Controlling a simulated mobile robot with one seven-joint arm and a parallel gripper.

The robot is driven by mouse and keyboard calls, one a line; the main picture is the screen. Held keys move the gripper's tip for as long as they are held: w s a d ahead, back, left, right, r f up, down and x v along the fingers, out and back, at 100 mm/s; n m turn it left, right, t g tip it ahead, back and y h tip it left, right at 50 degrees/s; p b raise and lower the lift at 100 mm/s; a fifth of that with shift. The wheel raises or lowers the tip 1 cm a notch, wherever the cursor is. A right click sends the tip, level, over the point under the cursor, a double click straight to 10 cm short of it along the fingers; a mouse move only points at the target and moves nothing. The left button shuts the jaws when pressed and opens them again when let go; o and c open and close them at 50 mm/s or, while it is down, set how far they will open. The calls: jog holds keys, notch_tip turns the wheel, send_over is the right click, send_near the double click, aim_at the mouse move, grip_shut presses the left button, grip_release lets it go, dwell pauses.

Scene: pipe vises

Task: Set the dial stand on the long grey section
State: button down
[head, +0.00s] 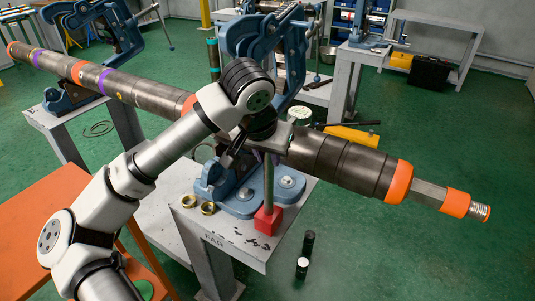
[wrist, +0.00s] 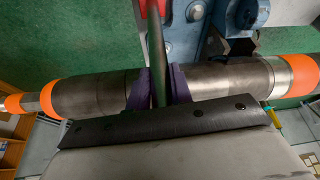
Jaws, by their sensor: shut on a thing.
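The dial stand has a red block base (head: 267,220) and a thin grey rod (head: 269,182). My gripper (head: 266,153) is shut on the rod near its upper end, with the base below. In the wrist view, purple fingers (wrist: 159,88) pinch the rod (wrist: 156,50), and part of the red base shows at the top edge. The long grey section (head: 340,162) of the pipe, with an orange band (head: 398,182) at its right, runs behind the rod; it also crosses the wrist view (wrist: 95,93). Whether the base touches the bench top is unclear. No dial is visible.
A blue vise (head: 240,195) stands under the pipe on a grey bench (head: 215,228) marked FAR. Two brass rings (head: 198,204) lie on that bench. Another blue vise (head: 75,95) supports the pipe at left.

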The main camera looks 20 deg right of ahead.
jog(key=shift+f+b, duration=0.2)
jog(key=shift+b, duration=0.2)
dwell(0.3)
jog(key=c, duration=1.2)
grip_release()
jog(key=shift+o, duration=0.2)
jog(key=shift+f, duration=0.15)
jog(key=shift+r+p, duration=1.6)
jog(key=shift+r, duration=2)
